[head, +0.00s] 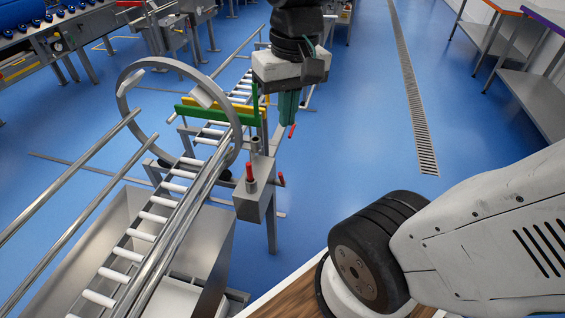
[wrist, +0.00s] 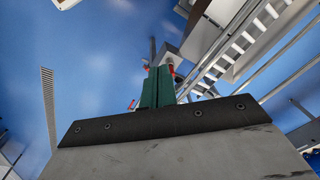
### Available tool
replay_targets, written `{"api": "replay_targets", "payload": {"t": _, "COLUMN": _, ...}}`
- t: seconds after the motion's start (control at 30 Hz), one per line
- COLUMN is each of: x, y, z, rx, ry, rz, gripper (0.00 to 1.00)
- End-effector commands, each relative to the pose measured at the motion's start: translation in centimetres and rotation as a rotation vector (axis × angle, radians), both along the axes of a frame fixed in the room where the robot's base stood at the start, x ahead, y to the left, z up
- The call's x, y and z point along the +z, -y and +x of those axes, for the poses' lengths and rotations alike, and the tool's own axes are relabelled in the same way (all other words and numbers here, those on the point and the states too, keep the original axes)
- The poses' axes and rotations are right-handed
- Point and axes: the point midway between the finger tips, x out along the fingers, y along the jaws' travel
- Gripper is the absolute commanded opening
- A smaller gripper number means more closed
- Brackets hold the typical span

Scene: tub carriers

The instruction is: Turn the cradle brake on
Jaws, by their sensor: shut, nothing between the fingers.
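The cradle is a grey metal ring (head: 232,150) around a roller track. Beside it on the right stands a grey post box (head: 256,200) with a red-tipped upright handle (head: 250,172) and a small red tip at its right side (head: 281,179). Which of these is the brake, and its setting, I cannot tell. My gripper (head: 289,118) has green fingers pointing down, shut and empty, above and right of the box. Another red tip (head: 292,131) shows just by the fingertips; contact is unclear. In the wrist view the shut fingers (wrist: 158,75) have red parts close by.
The roller track (head: 120,252) runs from lower left through the ring, with rails alongside and a metal trough (head: 205,245) beneath. Green and yellow bars (head: 205,115) cross behind the ring. The blue floor to the right is clear up to a drain grate (head: 412,100) and steel tables (head: 525,85).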

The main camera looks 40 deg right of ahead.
Motion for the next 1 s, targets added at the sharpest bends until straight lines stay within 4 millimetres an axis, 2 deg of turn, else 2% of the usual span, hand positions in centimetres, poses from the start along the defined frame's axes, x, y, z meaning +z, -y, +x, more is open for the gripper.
{"api": "replay_targets", "payload": {"t": 0.03, "x": -0.5, "y": 0.7, "z": 2.0, "rx": -0.045, "ry": -0.031, "rz": 0.016, "gripper": 0.0}}
{"api": "replay_targets", "payload": {"t": 0.1, "x": -1.2, "y": 1.7, "z": 4.7, "rx": -0.111, "ry": -0.057, "rz": 0.039, "gripper": 0.0}}
{"api": "replay_targets", "payload": {"t": 0.27, "x": -4.0, "y": 5.0, "z": 10.6, "rx": -0.263, "ry": -0.12, "rz": 0.091, "gripper": 0.0}}
{"api": "replay_targets", "payload": {"t": 0.37, "x": -6.7, "y": 7.5, "z": 13.9, "rx": -0.362, "ry": -0.157, "rz": 0.123, "gripper": 0.0}}
{"api": "replay_targets", "payload": {"t": 0.5, "x": -11.4, "y": 11.5, "z": 17.9, "rx": -0.503, "ry": -0.209, "rz": 0.168, "gripper": 0.0}}
{"api": "replay_targets", "payload": {"t": 0.63, "x": -16.9, "y": 15.5, "z": 20.6, "rx": -0.635, "ry": -0.258, "rz": 0.208, "gripper": 0.0}}
{"api": "replay_targets", "payload": {"t": 0.8, "x": -23.6, "y": 19.8, "z": 22.3, "rx": -0.777, "ry": -0.308, "rz": 0.25, "gripper": 0.0}}
{"api": "replay_targets", "payload": {"t": 0.9, "x": -26.5, "y": 21.3, "z": 22.6, "rx": -0.834, "ry": -0.328, "rz": 0.268, "gripper": 0.0}}
{"api": "replay_targets", "payload": {"t": 1.0, "x": -28.2, "y": 22.2, "z": 22.8, "rx": -0.867, "ry": -0.338, "rz": 0.277, "gripper": 0.0}}
